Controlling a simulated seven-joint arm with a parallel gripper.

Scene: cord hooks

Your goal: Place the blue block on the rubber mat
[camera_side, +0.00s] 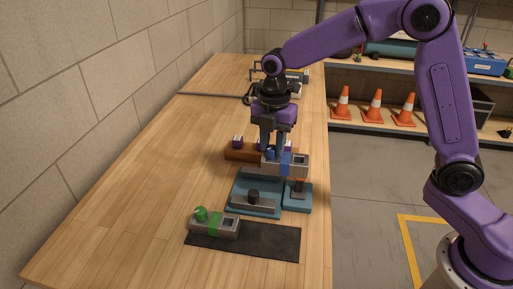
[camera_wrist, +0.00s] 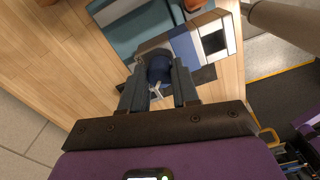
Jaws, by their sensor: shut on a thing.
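The blue block is a grey block with a blue band (camera_side: 285,165) and a blue round knob. In the side view it is at the rear of the teal fixtures, in front of the brown rack. My gripper (camera_side: 271,152) points down and is shut on its knob; the wrist view shows the knob (camera_wrist: 160,68) between the fingers (camera_wrist: 159,88). The block seems raised, but its exact height is hard to tell. The black rubber mat (camera_side: 265,242) lies flat at the near end of the bench. A grey block with a green band and green knob (camera_side: 214,224) sits on its left rear part.
Two teal fixtures (camera_side: 235,203) stand between my gripper and the mat, one with a black knob (camera_side: 253,196). A brown rack (camera_side: 236,154) with purple-and-white pieces is behind. The mat's right part is bare. The bench's left side is clear; its right edge is close.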

